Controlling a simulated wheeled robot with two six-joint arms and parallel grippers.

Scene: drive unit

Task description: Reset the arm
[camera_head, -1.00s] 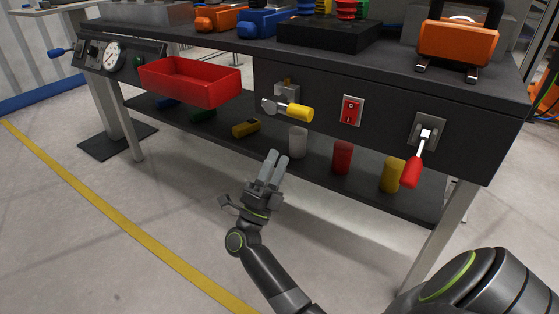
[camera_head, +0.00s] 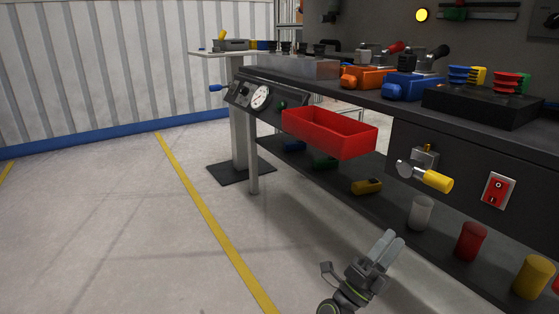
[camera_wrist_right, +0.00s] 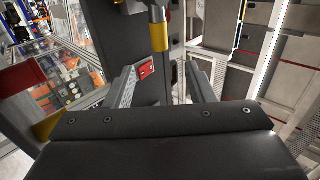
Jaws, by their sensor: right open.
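My right gripper (camera_head: 388,248) is in the lower middle of the head view, with its two grey fingers pointing up toward the workbench. It is open and empty, in front of the lower shelf. In the right wrist view its two fingers (camera_wrist_right: 160,72) stand apart, with no object held between them. A yellow-handled lever (camera_head: 427,177) on the bench front is above the gripper in the head view. A yellow handle (camera_wrist_right: 160,36) also shows beyond the fingers in the right wrist view. My left gripper is not in view.
The bench front carries a red bin (camera_head: 330,142), a red switch (camera_head: 498,190) and a gauge (camera_head: 260,97). The lower shelf holds white (camera_head: 420,213), red (camera_head: 470,241) and yellow (camera_head: 531,277) cylinders. The floor left of the bench is clear, with a yellow line (camera_head: 210,230).

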